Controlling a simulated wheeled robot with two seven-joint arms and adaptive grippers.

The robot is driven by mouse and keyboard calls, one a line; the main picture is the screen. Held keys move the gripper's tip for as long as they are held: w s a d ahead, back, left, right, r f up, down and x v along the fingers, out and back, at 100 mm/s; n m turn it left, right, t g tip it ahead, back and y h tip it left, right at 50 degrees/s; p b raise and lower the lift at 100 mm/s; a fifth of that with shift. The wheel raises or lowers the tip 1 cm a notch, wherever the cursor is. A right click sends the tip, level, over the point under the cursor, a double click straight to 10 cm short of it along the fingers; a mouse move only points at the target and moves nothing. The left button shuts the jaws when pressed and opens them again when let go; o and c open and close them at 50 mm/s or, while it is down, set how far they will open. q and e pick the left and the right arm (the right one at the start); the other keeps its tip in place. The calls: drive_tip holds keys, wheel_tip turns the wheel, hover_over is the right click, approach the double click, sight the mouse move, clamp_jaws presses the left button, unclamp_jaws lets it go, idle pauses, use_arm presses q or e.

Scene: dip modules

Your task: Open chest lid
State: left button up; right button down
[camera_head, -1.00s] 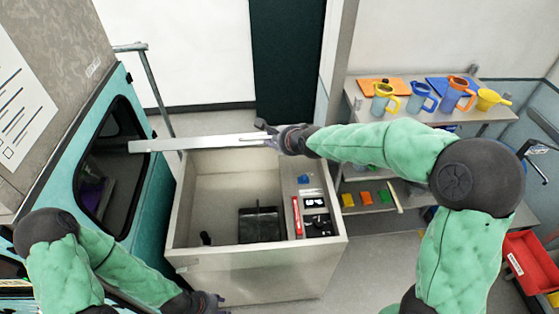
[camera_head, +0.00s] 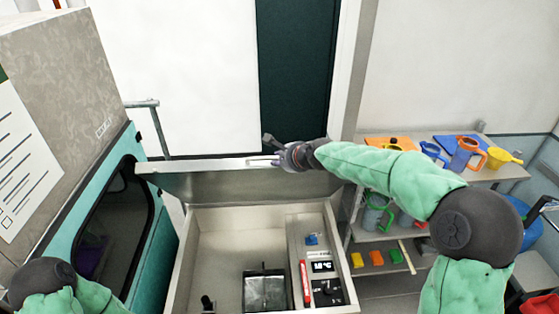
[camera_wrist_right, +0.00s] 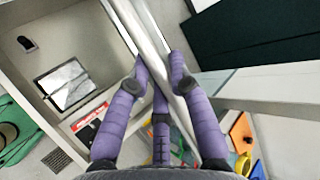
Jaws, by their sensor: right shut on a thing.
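The chest (camera_head: 188,262) stands in the middle of the head view with its top open and its inside visible. Its lid (camera_head: 240,184) is raised at the back edge, with the inner face turned toward me. My right gripper (camera_head: 280,158) is shut on the lid's upper edge, right of its middle. In the right wrist view, the fingers of this gripper (camera_wrist_right: 158,75) straddle the pale lid edge (camera_wrist_right: 150,35). My left arm shows at the lower left of the head view, but its gripper is out of frame.
In the chest lie a black box (camera_head: 264,290), a red marker (camera_head: 305,282) and small devices. A teal cabinet (camera_head: 140,165) stands close on the left. A shelf (camera_head: 500,172) with colored mugs stands at the right. A white wall is behind the lid.

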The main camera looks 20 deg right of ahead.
drive_tip(key=shift+r, duration=0.2)
drive_tip(key=c, duration=1.2)
unclamp_jaws()
drive_tip(key=shift+o, duration=0.5)
drive_tip(key=shift+s, duration=0.15)
drive_tip(key=v, duration=1.2)
drive_tip(key=shift+s+f, duration=0.1)
